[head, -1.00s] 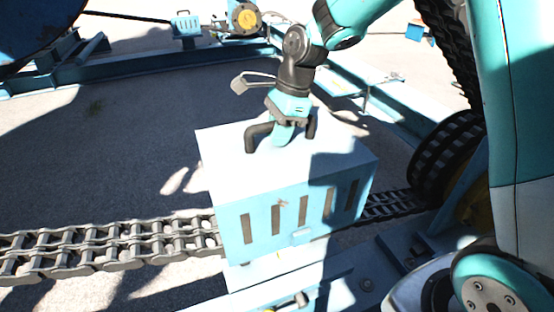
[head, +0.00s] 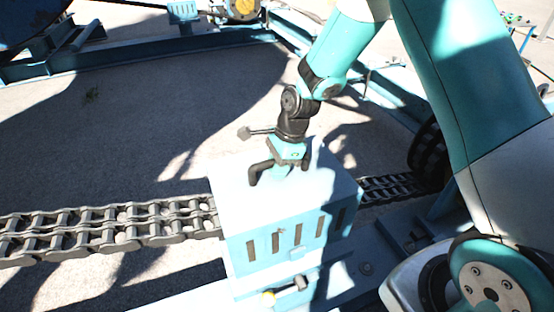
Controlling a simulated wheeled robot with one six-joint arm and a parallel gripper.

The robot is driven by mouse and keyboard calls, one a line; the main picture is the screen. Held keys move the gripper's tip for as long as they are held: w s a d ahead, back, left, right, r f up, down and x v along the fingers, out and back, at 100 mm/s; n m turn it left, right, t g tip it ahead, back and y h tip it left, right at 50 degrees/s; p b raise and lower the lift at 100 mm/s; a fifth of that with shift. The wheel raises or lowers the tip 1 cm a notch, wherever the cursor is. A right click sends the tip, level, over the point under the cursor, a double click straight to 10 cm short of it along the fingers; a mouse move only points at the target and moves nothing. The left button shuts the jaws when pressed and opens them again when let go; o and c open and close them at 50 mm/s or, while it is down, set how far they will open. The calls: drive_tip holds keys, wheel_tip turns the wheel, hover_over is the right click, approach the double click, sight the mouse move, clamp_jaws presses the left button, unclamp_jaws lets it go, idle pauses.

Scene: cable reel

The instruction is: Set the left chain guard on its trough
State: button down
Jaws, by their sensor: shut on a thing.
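The left chain guard (head: 290,235) is a pale blue box with dark upright slots in its front wall and a black handle (head: 258,174) on top. My gripper (head: 284,172) is shut on that handle from above, its fingers partly hidden. The guard stands upright over the heavy grey chain (head: 110,232), which enters at its left side and comes out at its right. The pale blue trough (head: 240,288) shows under the guard's front edge. The guard's bottom is at or very close to the trough; I cannot tell whether it rests fully.
A yellow-and-black latch or handle (head: 284,290) juts out at the trough's front. A blue frame beam (head: 150,57) runs along the back. A dark chain wheel (head: 428,155) stands at right, partly behind my arm. Bare ground lies behind the chain.

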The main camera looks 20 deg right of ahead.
drive_tip(key=shift+f, duration=1.95)
drive_tip(key=c, duration=1)
unclamp_jaws()
drive_tip(key=shift+b, duration=0.3)
